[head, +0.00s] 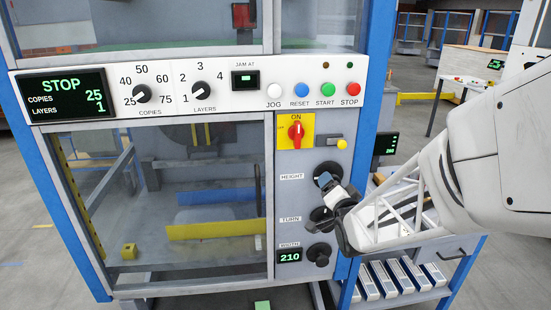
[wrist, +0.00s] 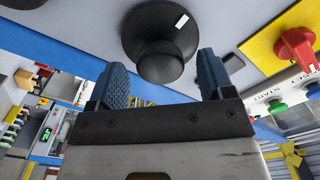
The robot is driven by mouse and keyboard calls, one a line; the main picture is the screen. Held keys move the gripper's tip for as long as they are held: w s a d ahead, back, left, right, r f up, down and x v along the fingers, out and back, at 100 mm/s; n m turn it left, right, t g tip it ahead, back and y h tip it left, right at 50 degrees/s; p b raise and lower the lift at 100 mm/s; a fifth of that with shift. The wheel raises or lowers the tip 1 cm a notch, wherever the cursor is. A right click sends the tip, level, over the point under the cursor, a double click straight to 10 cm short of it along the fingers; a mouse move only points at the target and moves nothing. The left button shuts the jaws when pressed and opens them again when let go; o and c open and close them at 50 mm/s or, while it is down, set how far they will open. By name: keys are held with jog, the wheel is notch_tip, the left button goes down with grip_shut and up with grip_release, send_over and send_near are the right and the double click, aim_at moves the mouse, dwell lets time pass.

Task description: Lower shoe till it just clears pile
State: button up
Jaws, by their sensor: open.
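The HEIGHT knob (head: 327,168) is a black round knob on the grey panel below the red ON switch, partly hidden by my gripper in the head view. In the wrist view the knob (wrist: 160,62) sits between the two blue fingertips, with a white mark on its wide base. My gripper (head: 329,185) is open, one finger on each side of the knob, with visible gaps. In the wrist view my gripper (wrist: 162,68) faces the knob. Behind the window are a yellow bar (head: 215,230) and a blue bar (head: 215,196); I cannot tell which part is the shoe or the pile.
The TURN knob (head: 319,214) is just below, partly behind my gripper. The WIDTH knob (head: 319,254) is lower, beside a display reading 210 (head: 289,257). The red ON switch (head: 296,131) is above. The main display (head: 64,96) reads STOP, copies 25, layers 1.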

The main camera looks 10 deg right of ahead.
jog(key=shift+s, duration=2.6)
jog(key=s+a+r+n+g, duration=0.1)
jog(key=s+a+n+g, duration=0.1)
jog(key=s+g, duration=0.3)
jog(key=s+a+r+n+g, duration=0.1)
jog(key=s+n+g, duration=0.3)
jog(key=s, duration=0.7)
jog(key=s+a+r+n+g, duration=0.2)
jog(key=s+a+g, duration=0.2)
jog(key=s+g, duration=0.2)
jog(key=s, duration=0.2)
jog(key=shift+s+n, duration=0.3)
jog(key=shift+n, duration=0.1)
jog(key=w+d+f+t, duration=0.1)
jog(key=w+d+t, duration=0.2)
jog(key=w+t, duration=0.4)
jog(key=w+d+f+t, duration=0.2)
jog(key=w+t, duration=0.6)
jog(key=w, duration=0.9)
jog(key=shift+w+d+f, duration=0.15)
jog(key=shift+w+d, duration=0.15)
jog(key=shift+d, duration=0.8)
